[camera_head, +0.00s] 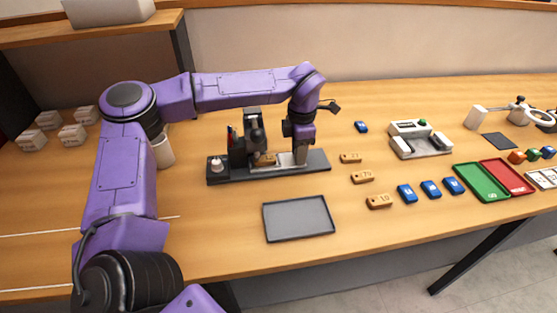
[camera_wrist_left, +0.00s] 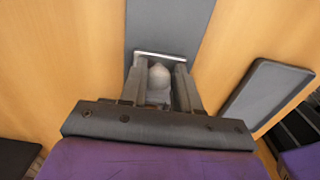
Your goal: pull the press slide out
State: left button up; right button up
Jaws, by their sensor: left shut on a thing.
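The laser marker (camera_head: 253,135) stands on a long dark base (camera_head: 225,177) on the table. The press slide (camera_head: 285,159), a pale metal plate, lies along the base to the right of the marker's column. A wooden tag (camera_head: 267,159) sits near the slide's left end, under the marker. My left gripper (camera_head: 301,157) points down over the slide's right end. In the left wrist view, my left gripper (camera_wrist_left: 160,72) has its fingers on both sides of a rounded grey knob (camera_wrist_left: 159,74) and is shut on it. My right gripper is not in view.
An empty grey tray (camera_head: 298,218) lies in front of the base. Wooden tags (camera_head: 362,177) and blue tags (camera_head: 430,189) lie to the right. A white device (camera_head: 420,139) and green and red trays (camera_head: 482,182) are farther right. A white cup (camera_head: 163,151) stands left.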

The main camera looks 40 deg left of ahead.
aim_at(323, 159)
pick_arm(q)
jog(key=shift+w+d+f, duration=0.2)
jog(key=shift+w+d, duration=0.25)
jog(key=shift+w+d+f, duration=0.15)
jog(key=shift+w+d, duration=0.25)
jog(key=shift+d, duration=0.05)
jog(key=shift+w+d+f+p, duration=0.1)
jog(key=shift+w+d+p, duration=0.6)
jog(key=shift+w+d, duration=0.95)
jog(key=o, duration=0.7)
jog(key=shift+w+a, duration=0.1)
jog(key=shift+a, duration=0.1)
jog(key=shift+c, duration=0.4)
jog(key=shift+o, duration=0.4)
jog(key=shift+r+p, duration=0.5)
jog(key=shift+p, duration=0.05)
jog(key=shift+o, duration=0.4)
notch_tip(323, 159, up, 7)
jog(key=p, duration=0.5)
jog(key=shift+w+f+p, duration=0.15)
jog(key=shift+w+p, duration=0.05)
jog(key=shift+p, duration=0.2)
jog(key=shift+f, duration=0.1)
